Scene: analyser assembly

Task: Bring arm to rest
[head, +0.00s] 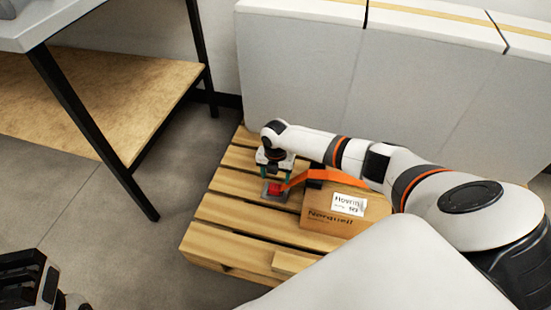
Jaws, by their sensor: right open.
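My right arm reaches in from the right over a wooden pallet. My right gripper (275,177) points down near the pallet's far left part, with its two fingers apart. A small red part (275,189) on a dark grey base (266,196) sits just below and between the fingertips. I cannot tell whether the fingers touch it.
The wooden pallet (222,213) carries a cardboard box (325,221) with a white label, right of the gripper. Large pale grey panels (300,70) stand behind. A black-legged table (95,125) with a wooden shelf stands left. Floor between is clear.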

